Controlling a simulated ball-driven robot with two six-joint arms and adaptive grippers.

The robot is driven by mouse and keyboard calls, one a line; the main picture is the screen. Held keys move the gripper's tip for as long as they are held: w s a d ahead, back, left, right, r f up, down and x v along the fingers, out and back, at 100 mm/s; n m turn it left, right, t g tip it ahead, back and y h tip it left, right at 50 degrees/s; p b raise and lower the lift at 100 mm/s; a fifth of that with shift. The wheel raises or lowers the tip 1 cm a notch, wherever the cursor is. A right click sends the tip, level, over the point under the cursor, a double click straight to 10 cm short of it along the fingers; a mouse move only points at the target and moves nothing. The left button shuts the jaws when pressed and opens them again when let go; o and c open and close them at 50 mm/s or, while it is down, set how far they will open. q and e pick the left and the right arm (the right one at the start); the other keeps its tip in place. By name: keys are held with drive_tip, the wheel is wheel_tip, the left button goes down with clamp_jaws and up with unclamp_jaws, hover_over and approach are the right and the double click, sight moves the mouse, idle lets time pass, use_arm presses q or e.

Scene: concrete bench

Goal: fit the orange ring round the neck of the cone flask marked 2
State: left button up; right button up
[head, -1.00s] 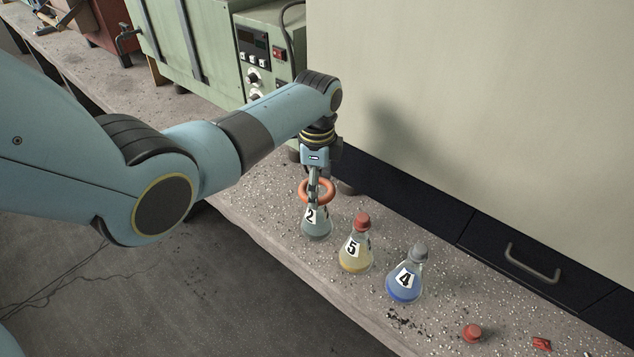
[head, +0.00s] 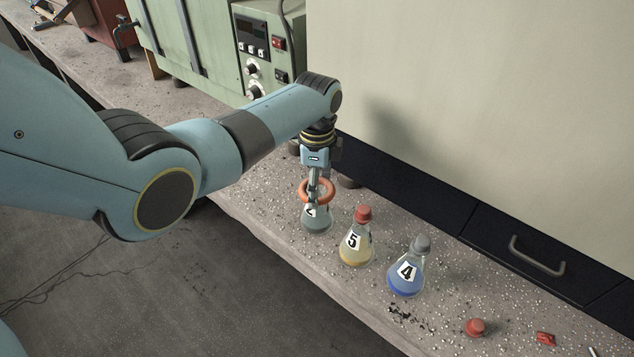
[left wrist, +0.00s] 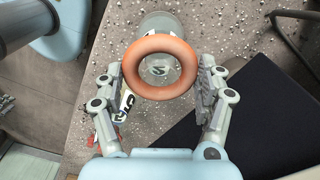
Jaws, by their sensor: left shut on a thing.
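The orange ring (head: 318,191) is held from outside between the two fingers of my left gripper (head: 314,190). In the left wrist view the ring (left wrist: 160,67) lies flat between the fingertips (left wrist: 160,85). The cone flask marked 2 (head: 317,221) stands upright on the bench directly below the gripper, its label partly covered by a finger. In the left wrist view its glass (left wrist: 160,24) shows beyond and through the ring. The ring is at about the height of the flask's neck; I cannot tell whether it is round the neck or just above it. My right gripper is out of view.
The flask marked 5 (head: 355,249), yellow with a red stopper, stands just right of it. The blue flask marked 4 (head: 407,278) with a grey stopper stands further right. A loose red stopper (head: 475,327) lies beyond. A large cabinet (head: 480,110) backs the bench.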

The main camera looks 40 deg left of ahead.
use_arm(q)
drive_tip(key=shift+f+b, duration=0.95)
drive_tip(key=shift+f, duration=0.45)
drive_tip(key=o, duration=1.4)
wheel_tip(320, 180, up, 9)
drive_tip(key=p, duration=0.9)
